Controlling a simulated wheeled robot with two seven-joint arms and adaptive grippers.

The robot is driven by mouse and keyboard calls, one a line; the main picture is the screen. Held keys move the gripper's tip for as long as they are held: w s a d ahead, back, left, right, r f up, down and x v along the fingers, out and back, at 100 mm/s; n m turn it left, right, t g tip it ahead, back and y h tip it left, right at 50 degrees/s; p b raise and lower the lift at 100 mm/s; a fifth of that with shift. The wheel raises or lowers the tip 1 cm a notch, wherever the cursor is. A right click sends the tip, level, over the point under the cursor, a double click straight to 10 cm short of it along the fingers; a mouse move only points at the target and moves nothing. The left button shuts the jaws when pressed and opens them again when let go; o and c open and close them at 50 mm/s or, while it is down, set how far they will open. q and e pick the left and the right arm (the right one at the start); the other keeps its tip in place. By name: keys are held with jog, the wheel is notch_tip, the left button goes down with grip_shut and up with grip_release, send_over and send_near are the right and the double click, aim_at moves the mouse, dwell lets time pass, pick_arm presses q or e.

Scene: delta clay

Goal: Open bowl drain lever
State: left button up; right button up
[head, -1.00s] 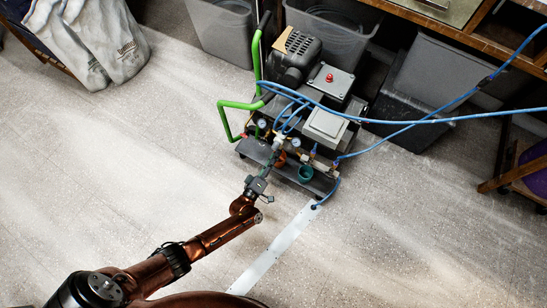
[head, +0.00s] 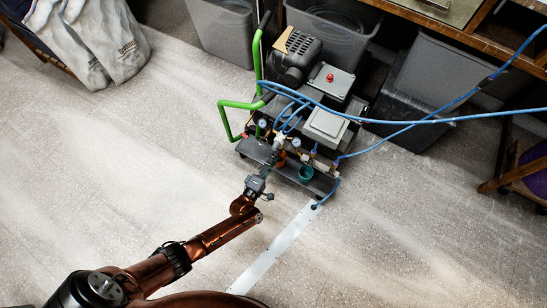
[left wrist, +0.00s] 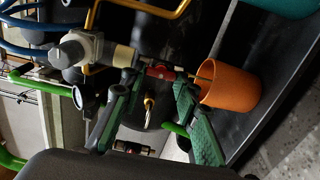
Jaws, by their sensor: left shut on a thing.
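My left gripper (head: 270,167) reaches to the front of the compressor cart (head: 318,181) in the head view. In the left wrist view its two green fingers (left wrist: 156,80) close around a small red lever (left wrist: 160,72). The lever sits on the fitting at the end of a grey-white filter unit (left wrist: 75,50). A thin tube runs from the fitting into an orange cup (left wrist: 232,86), just right of the fingers. In the head view the gripper and fittings hide the lever. My right gripper is out of view.
Blue hoses (head: 410,121) cross above the cart to the right. A green handle (head: 226,122) stands on its left. Gauges, including one (left wrist: 84,96) close to the fingers, crowd the front. A teal cup (head: 305,173) stands to the right. The floor in front is mostly clear.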

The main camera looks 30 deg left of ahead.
pick_arm(q)
jog(key=shift+s+f, duration=0.1)
jog(key=shift+f, duration=0.05)
jog(key=o, duration=1.1)
jog(key=shift+o, duration=0.2)
jog(key=s, duration=1.2)
jog(key=shift+a, duration=0.2)
